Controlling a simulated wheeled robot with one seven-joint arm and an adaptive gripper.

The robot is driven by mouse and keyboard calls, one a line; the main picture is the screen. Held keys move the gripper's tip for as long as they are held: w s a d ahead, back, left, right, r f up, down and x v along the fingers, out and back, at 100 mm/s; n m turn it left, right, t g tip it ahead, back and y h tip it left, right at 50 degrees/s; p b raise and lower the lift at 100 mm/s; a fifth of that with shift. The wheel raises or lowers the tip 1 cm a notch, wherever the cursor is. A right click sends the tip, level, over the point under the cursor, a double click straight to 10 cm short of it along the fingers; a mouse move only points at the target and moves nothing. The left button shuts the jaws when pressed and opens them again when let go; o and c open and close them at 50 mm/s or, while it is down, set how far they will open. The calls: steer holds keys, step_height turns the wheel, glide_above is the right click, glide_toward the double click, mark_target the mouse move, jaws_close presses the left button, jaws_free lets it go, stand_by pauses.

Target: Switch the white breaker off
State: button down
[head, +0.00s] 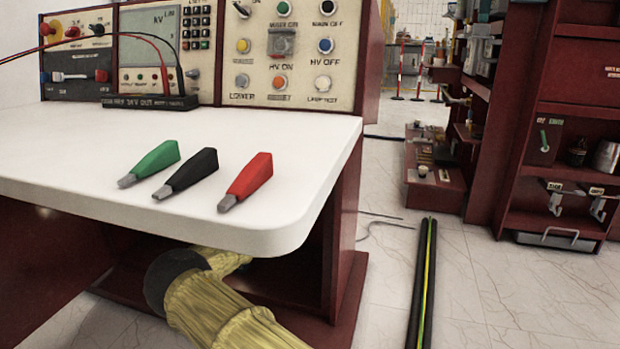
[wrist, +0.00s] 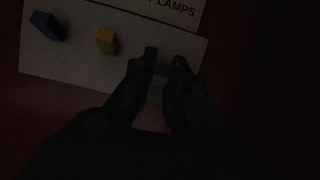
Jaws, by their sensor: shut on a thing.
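In the dark wrist view, my gripper (wrist: 166,58) reaches to a pale panel. Its two dark fingers are close together, with a narrow pale gap between them. They are shut on what appears to be the white breaker, in line with a blue breaker (wrist: 47,25) and a yellow breaker (wrist: 107,41) to the left. The white breaker is mostly hidden by the fingers and shadow, and its position cannot be told. In the head view my gripper is out of sight below the white tabletop.
The white table (head: 95,170) carries green (head: 152,161), black (head: 187,173) and red (head: 247,182) clips. A control console (head: 285,50) stands at its back. A black channel (head: 421,285) lies on the floor at right. Red shelving (head: 560,90) stands beyond.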

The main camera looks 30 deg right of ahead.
steer(key=shift+f, duration=0.1)
steer(key=c, duration=1.4)
jaws_free()
steer(key=shift+s, duration=0.1)
steer(key=shift+v, duration=5.95)
